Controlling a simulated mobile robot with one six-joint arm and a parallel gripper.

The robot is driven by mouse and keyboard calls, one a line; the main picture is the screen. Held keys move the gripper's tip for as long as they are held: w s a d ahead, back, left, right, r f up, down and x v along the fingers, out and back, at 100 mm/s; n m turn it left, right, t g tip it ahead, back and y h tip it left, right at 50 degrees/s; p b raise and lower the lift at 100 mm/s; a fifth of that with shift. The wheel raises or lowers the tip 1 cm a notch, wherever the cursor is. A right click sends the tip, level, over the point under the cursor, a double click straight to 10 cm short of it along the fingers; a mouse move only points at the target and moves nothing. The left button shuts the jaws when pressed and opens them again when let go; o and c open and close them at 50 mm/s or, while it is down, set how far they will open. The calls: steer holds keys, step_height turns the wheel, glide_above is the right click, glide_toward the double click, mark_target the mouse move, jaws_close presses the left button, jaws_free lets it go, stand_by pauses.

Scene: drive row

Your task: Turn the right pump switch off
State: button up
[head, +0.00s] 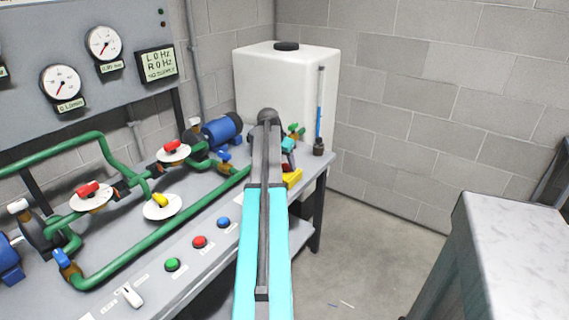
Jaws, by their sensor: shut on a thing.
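My arm reaches from the bottom of the head view across the bench to its right end. My gripper (288,157) is there, small and mostly hidden behind the arm. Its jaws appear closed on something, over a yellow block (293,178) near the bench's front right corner. The arm hides what is between them, and I cannot confirm that it is the right pump switch. A white lever switch (131,296) stands at the front left of the bench, apart from the gripper. The display (158,64) reads L 0 Hz, R 0 Hz, NO SUPPLY.
Green (172,265), red (199,242) and blue (223,222) buttons line the bench front. Green pipes (150,238) with coloured valve handles run behind them. A blue motor (222,129) and a white tank (262,82) stand behind.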

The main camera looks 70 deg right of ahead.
steer(key=shift+s+n, duration=0.1)
steer(key=shift+n, duration=0.2)
steer(key=n+t+p, duration=0.1)
steer(key=n, duration=0.2)
steer(key=shift+s+r+n+t+p, duration=0.1)
steer(key=shift+s+n+t+p, duration=0.05)
steer(key=shift+n+t+p, duration=0.25)
steer(key=n, duration=0.2)
steer(key=n+t+p, duration=0.1)
steer(key=n, duration=0.1)
steer(key=shift+s+d+t+y, duration=0.1)
steer(key=shift+s+t+y, duration=0.05)
steer(key=shift+t+y, duration=0.15)
steer(key=n+t+y, duration=0.1)
steer(key=n, duration=0.4)
steer(key=shift+d+p, duration=0.15)
steer(key=shift+p, duration=0.15)
steer(key=shift+s+d+n+t+y, duration=0.1)
steer(key=shift+n+t+y, duration=0.25)
steer(key=shift+n, duration=0.75)
steer(key=shift+n+t+y, duration=0.15)
steer(key=shift+n+y, duration=0.3)
steer(key=shift+n, duration=0.65)
steer(key=o, duration=1.1)
steer(key=shift+c, duration=0.2)
